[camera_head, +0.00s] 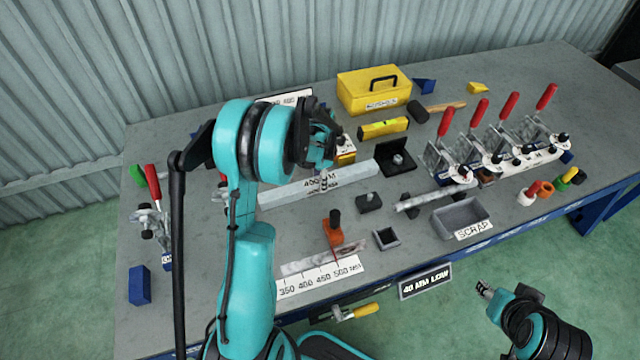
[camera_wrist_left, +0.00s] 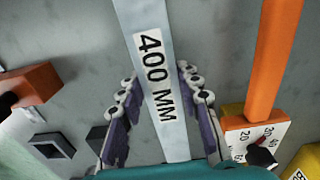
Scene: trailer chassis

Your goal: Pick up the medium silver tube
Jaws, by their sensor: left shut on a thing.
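A long silver bar labelled 400 MM (camera_head: 280,193) lies crosswise near the middle of the bench. My left gripper (camera_head: 322,170) is over it from above, shut on it around its label. In the left wrist view the bar (camera_wrist_left: 150,22) runs between the two fingers (camera_wrist_left: 160,105). I cannot tell whether it is clear of the bench. Shorter silver pieces also show, one (camera_head: 432,198) left of the scrap bin and one (camera_head: 308,262) by the ruler. My right gripper (camera_head: 487,289) is off the front edge, too small to read.
Red-handled clamps (camera_head: 480,112) stand at the right, with more at the left end. The grey scrap bin (camera_head: 460,217), an orange tool (camera_head: 333,232) and dark blocks (camera_head: 368,203) sit in front. A yellow case (camera_head: 374,92) is behind. An orange bar with a dial (camera_wrist_left: 265,60) is close right in the wrist view.

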